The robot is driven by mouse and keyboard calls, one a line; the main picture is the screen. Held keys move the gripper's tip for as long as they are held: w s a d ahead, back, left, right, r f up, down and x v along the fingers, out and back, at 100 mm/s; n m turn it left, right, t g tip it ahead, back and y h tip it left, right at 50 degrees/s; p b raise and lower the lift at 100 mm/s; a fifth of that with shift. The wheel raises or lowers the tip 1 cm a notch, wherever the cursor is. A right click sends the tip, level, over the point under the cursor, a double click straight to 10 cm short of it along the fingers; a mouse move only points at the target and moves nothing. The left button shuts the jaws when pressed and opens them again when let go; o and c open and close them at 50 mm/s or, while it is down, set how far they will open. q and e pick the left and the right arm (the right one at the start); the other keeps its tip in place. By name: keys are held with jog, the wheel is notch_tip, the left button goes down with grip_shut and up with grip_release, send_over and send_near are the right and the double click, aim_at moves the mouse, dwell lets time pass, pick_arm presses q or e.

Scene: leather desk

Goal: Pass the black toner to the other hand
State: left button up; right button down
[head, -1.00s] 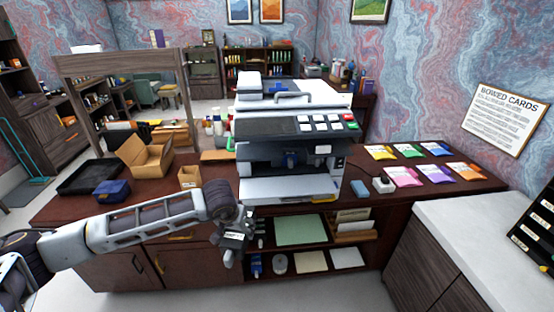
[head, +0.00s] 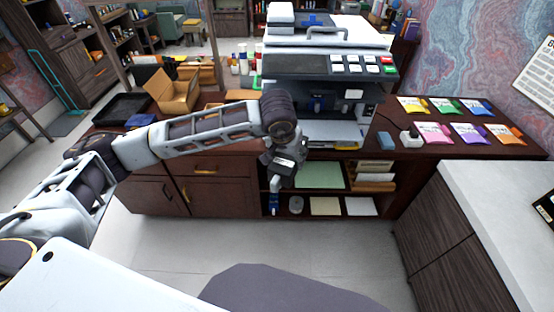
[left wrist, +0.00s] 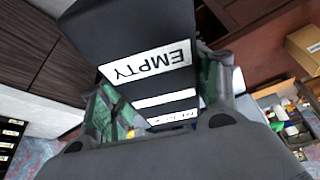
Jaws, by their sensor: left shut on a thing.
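The black toner (left wrist: 105,30) is a dark block with white labels, the largest reading "EMPTY", in the left wrist view. My left gripper (left wrist: 160,92) is shut on it, with green-faced fingers on either side. In the head view my left gripper (head: 283,166) is in front of the printer's lower edge and the open shelves. The toner cannot be made out clearly there. My right gripper is in neither current view.
A large printer (head: 325,60) stands on the dark desk. Several coloured packets (head: 455,120) and a blue block (head: 386,140) lie to its right. An open cardboard box (head: 175,95) and a black tray (head: 118,108) are at left. A white counter (head: 500,190) stands at right.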

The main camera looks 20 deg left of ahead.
pick_arm(q)
jog(key=d+r+m, duration=0.1)
jog(key=d+r, duration=0.7)
jog(key=d, duration=0.1)
jog(key=shift+s+h, duration=0.25)
jog(key=shift+h, duration=0.05)
jog(key=shift+d, duration=0.1)
pick_arm(e)
jog(key=c, duration=2.2)
grip_release()
